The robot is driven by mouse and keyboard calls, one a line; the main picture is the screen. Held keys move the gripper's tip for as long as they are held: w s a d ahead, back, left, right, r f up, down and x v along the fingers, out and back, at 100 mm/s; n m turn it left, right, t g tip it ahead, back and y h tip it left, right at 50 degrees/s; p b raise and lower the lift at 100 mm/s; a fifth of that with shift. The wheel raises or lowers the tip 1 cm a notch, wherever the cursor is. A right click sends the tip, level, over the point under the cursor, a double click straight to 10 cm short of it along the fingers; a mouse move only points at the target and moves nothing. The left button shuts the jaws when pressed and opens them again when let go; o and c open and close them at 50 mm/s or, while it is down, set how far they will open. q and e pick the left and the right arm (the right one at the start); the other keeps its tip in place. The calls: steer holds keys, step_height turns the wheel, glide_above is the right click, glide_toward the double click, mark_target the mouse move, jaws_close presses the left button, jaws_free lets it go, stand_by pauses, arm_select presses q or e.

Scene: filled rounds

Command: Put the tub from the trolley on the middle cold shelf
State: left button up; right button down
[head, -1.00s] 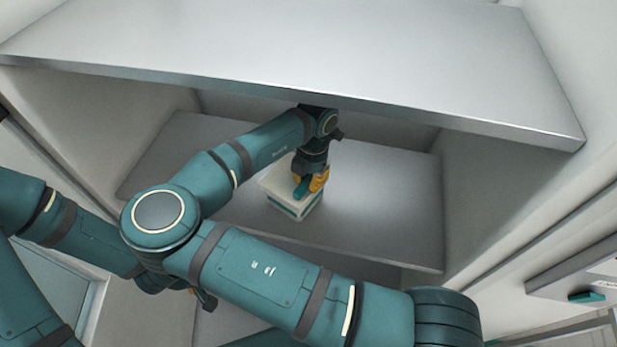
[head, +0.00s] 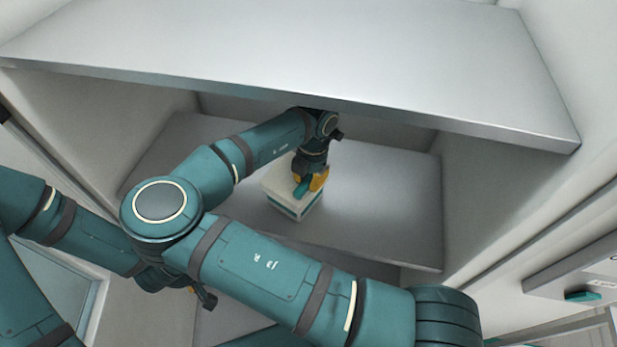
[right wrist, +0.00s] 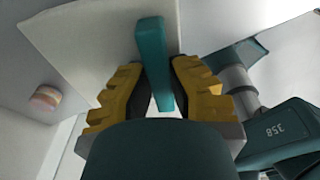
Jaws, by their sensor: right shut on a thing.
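The tub (head: 283,198) is a white box with a teal band and a teal bar handle on top. It is inside the cold cabinet, at the front left-centre of the shelf (head: 385,205) below the large upper shelf. I cannot tell whether its base touches that shelf. My right gripper (head: 310,184) is shut on the teal handle. In the right wrist view the yellow fingers close on the handle (right wrist: 152,55), with the tub's white top (right wrist: 90,45) beyond.
The upper shelf (head: 300,60) hangs close above my right wrist. Side walls bound the shelf space. The shelf is bare to the right of the tub. A lower surface shows beneath it. In the right wrist view a small pink and orange round thing (right wrist: 45,98) is at the left.

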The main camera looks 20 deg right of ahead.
steer(key=shift+f, duration=0.2)
stand_by(0.5)
steer(key=shift+c, duration=2)
jaws_free()
steer(key=shift+r, duration=0.1)
steer(key=shift+r, duration=3.45)
